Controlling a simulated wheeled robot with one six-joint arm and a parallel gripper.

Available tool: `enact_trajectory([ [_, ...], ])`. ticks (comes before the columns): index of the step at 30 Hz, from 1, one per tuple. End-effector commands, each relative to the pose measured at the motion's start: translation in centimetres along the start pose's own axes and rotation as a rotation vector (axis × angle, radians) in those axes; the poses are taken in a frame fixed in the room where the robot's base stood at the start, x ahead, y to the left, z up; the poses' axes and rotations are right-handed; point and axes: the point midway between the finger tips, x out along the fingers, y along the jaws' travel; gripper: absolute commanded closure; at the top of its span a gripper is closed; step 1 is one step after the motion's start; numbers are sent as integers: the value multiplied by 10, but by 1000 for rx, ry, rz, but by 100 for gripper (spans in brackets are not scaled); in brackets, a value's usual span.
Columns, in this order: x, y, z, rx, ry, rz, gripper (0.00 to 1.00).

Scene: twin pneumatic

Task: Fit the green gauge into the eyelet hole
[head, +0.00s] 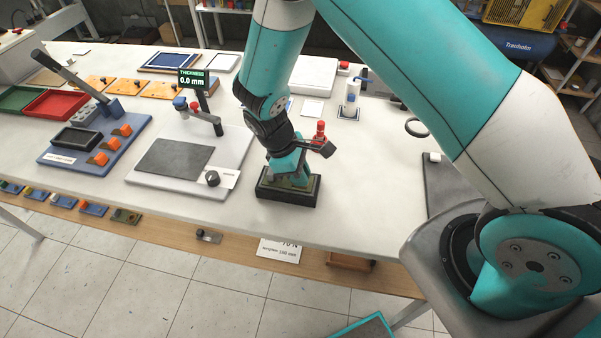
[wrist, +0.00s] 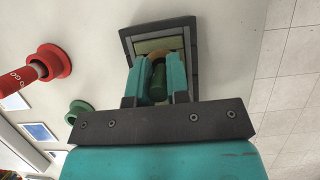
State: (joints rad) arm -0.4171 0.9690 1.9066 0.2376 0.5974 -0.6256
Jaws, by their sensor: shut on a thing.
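My gripper (wrist: 160,72) is shut on the green gauge (wrist: 158,78), a green cylinder between its teal fingers in the wrist view. The fingertips reach over a dark-framed block (wrist: 127,37) with an olive-green inner face. A tan rounded piece (wrist: 158,55), perhaps the eyelet, shows at the tip of the gauge; whether the gauge is in its hole I cannot tell. In the head view my gripper (head: 289,165) points down at this black-rimmed block (head: 288,198) near the table's front edge. The fingers hide most of the gauge and hole there.
A red flanged piece (wrist: 52,66) and a green flanged piece (wrist: 80,108) stand beside the gripper. Left of the block is a white plate with a grey pad (head: 174,160) and a thickness display (head: 192,80). A blue board (head: 92,160) lies farther left.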

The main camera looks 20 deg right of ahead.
Motion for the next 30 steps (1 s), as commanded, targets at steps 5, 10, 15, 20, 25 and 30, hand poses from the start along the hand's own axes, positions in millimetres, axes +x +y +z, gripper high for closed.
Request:
enact_trajectory([
  [5,11,-1,-4,-3,-1,-3,100],
  [10,13,-2,-4,-4,1,-5,77],
  [15,13,-2,-4,-4,1,-6,65],
  [20,-2,-2,2,-5,1,-5,63],
  [25,-32,-1,-3,-4,7,0,58],
  [30,-74,-1,-1,-3,6,1,58],
])
